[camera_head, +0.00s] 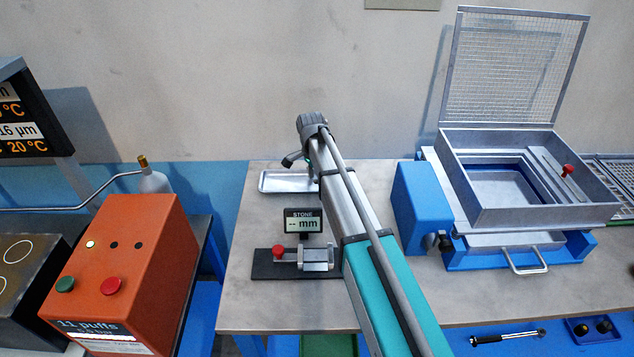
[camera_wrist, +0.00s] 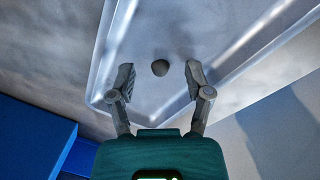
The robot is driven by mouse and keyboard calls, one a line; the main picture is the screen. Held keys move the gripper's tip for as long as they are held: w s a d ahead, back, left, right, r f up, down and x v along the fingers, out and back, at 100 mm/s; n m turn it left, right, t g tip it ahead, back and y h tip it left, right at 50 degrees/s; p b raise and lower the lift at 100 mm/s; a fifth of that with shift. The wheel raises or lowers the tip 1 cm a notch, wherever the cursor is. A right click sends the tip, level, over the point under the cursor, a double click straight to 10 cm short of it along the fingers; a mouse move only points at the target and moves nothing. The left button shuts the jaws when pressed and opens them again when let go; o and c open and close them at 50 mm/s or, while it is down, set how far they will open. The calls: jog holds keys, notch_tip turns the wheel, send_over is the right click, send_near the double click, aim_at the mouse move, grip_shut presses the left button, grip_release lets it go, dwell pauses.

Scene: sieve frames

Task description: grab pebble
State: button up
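The pebble (camera_wrist: 160,67) is a small dark grey stone lying in a shallow metal tray (camera_wrist: 208,22). In the wrist view it sits between the fingertips of my gripper (camera_wrist: 160,78), with a gap on each side. My gripper is open and holds nothing. In the head view my gripper (camera_head: 304,158) is over the right part of the tray (camera_head: 284,188), at the back left of the table. The pebble is not visible in the head view. I cannot tell how high the fingertips are above the tray.
A stone gauge with a display (camera_head: 303,221) stands in front of the tray, close to my arm. A sieve box (camera_head: 520,205) with a raised mesh lid (camera_head: 513,68) and a blue block (camera_head: 424,205) are to the right. An orange control box (camera_head: 125,270) is left.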

jog(key=c, duration=0.8)
jog(key=shift+o, duration=0.2)
jog(key=shift+r, duration=0.15)
jog(key=shift+r+p, duration=1)
jog(key=shift+p, duration=0.1)
jog(key=s+r+p, duration=1)
jog(key=s, duration=0.4)
jog(key=shift+r+p, duration=0.35)
jog(key=shift+p, duration=0.05)
jog(key=shift+d, duration=0.1)
